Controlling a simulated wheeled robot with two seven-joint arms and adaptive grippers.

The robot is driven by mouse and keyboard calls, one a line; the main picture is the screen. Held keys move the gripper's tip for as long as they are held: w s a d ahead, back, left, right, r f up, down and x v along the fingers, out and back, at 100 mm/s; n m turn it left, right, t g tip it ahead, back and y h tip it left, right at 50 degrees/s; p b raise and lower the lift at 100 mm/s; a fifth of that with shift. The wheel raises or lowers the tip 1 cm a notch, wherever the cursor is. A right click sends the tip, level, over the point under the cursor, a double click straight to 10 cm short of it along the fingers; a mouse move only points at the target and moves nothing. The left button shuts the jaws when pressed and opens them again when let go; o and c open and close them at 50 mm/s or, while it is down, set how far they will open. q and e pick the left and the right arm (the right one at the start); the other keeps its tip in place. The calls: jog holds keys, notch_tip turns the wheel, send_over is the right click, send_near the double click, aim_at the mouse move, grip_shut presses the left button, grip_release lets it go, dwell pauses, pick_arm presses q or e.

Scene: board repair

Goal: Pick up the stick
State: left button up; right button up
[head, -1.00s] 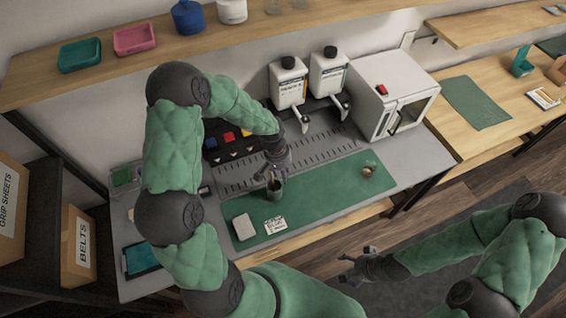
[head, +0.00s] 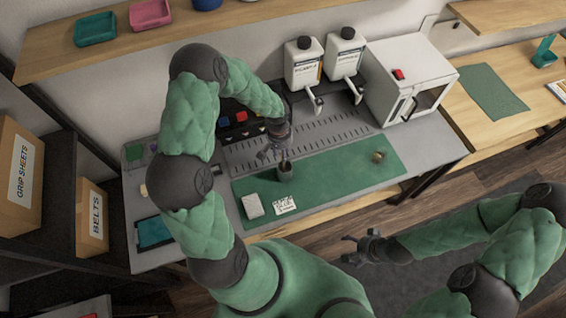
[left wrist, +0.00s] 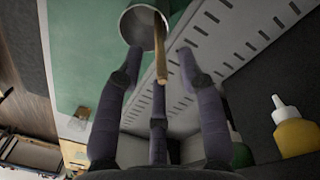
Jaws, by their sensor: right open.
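A thin wooden stick (left wrist: 160,55) stands tilted in a grey cup (left wrist: 143,27) in the left wrist view. The cup (head: 285,173) stands on the green mat (head: 330,175) in the head view, where the stick is hard to make out. My left gripper (head: 272,154) is just above and beside the cup. In the left wrist view its fingers (left wrist: 160,70) are spread apart around the stick, with nothing clamped; whether one finger touches it I cannot tell. My right gripper (head: 352,249) is open and empty, in front of the bench.
A pale block (head: 252,206) and a printed card (head: 284,204) lie on the mat's left part. A small brown item (head: 378,157) lies on its right. Two dispenser bottles (head: 303,66) and a white machine (head: 407,78) stand behind. The mat's middle is clear.

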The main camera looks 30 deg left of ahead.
pick_arm(q)
notch_tip(320, 180, down, 2)
jog(key=shift+f, duration=0.2)
grip_shut()
jog(key=shift+r, duration=0.1)
